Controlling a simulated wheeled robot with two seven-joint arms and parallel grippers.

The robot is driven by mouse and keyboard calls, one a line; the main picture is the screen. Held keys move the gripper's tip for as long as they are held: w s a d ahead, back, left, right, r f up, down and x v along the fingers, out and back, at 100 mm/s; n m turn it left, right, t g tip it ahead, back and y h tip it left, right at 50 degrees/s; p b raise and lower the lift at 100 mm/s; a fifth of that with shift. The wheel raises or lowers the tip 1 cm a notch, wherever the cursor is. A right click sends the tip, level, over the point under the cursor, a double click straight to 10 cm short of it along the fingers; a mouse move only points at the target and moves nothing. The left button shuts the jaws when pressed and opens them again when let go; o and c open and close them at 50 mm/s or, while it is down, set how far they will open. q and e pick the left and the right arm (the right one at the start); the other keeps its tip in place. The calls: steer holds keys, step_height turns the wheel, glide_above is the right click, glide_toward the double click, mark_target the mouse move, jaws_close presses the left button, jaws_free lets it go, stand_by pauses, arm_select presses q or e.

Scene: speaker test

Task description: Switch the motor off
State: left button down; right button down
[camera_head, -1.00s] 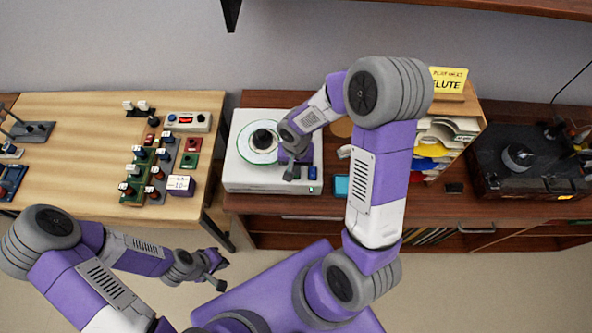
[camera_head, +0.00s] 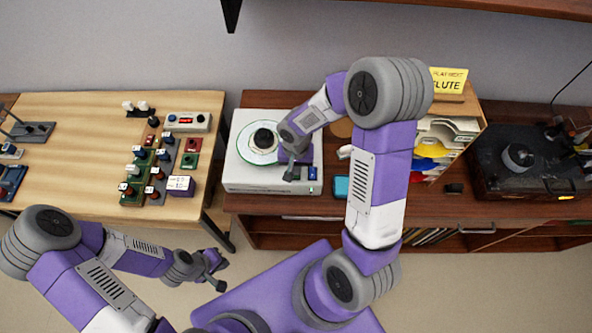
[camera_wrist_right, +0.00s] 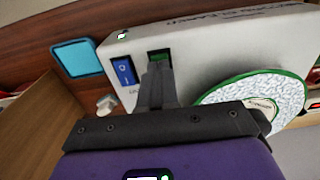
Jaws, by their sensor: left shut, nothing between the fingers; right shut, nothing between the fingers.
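A white player-like unit (camera_head: 270,183) stands on the dark wooden cabinet, with a disc (camera_head: 245,152) with a green edge on top. A blue rocker switch (camera_head: 312,172) marked O and I sits near its front right corner; it also shows in the right wrist view (camera_wrist_right: 123,71). Beside it is a green switch (camera_wrist_right: 159,55), partly hidden by my fingertips. My right gripper (camera_head: 290,176) is shut and empty, its tips (camera_wrist_right: 158,70) over or at the green switch; contact I cannot tell. A small green light (camera_wrist_right: 122,36) glows at the corner. My left gripper (camera_head: 221,274) is shut and empty, away from the cabinet.
A light wooden table (camera_head: 70,120) at left carries several small switch boxes. A blue square thing (camera_head: 341,186) lies right of the unit. A shelf (camera_head: 500,8) hangs above.

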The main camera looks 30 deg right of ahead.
steer(key=shift+f+b, duration=0.95)
steer(key=shift+b, duration=0.05)
stand_by(0.9)
steer(key=shift+r, duration=0.1)
steer(key=shift+r+p, duration=2.5)
steer(key=shift+r, duration=1)
steer(key=shift+f, duration=0.1)
